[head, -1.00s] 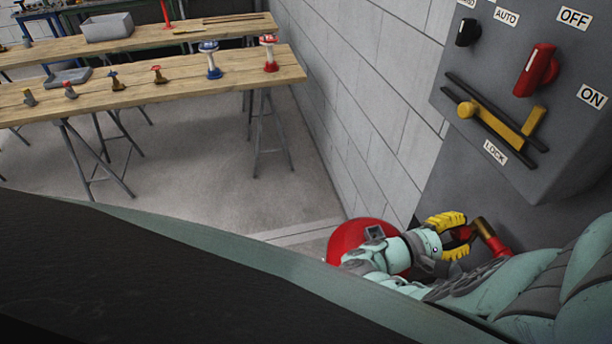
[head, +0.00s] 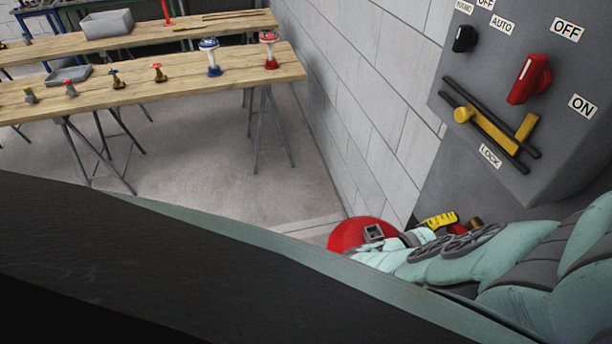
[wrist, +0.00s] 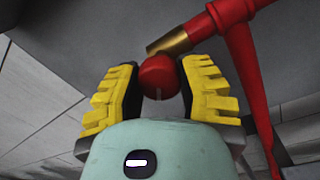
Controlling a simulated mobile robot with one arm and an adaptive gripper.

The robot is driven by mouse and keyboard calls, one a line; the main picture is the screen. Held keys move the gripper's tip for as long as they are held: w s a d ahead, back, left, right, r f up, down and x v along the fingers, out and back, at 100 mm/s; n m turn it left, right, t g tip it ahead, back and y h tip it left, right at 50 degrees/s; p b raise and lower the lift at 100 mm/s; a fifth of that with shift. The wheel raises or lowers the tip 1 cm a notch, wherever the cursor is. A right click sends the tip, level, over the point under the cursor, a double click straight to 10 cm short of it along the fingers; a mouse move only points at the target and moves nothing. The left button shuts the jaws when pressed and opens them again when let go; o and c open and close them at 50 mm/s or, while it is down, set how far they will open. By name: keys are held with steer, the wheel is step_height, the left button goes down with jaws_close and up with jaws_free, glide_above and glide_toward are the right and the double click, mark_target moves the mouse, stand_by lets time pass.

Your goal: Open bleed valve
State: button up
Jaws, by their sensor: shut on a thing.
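In the wrist view a red round knob (wrist: 158,76) with a white mark sits beside a brass fitting (wrist: 168,43) on red piping. It appears to be the bleed valve's handle. My gripper (wrist: 162,84) has its two yellow-padded fingers on either side of the knob and is shut on it. In the head view my gripper (head: 441,220) is low at the right, mostly hidden by my own arm. A bit of the brass fitting (head: 475,223) shows just past it; the knob is hidden there. The valve's turn position cannot be told.
A grey control box (head: 560,120) with a red switch (head: 530,80) and a yellow lock lever (head: 490,125) stands above my arm. A red rounded body (head: 350,236) is beside my wrist. A wooden table (head: 150,82) with several valves stands at the left.

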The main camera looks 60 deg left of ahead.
steer(key=o, duration=1.2)
steer(key=shift+o, duration=0.2)
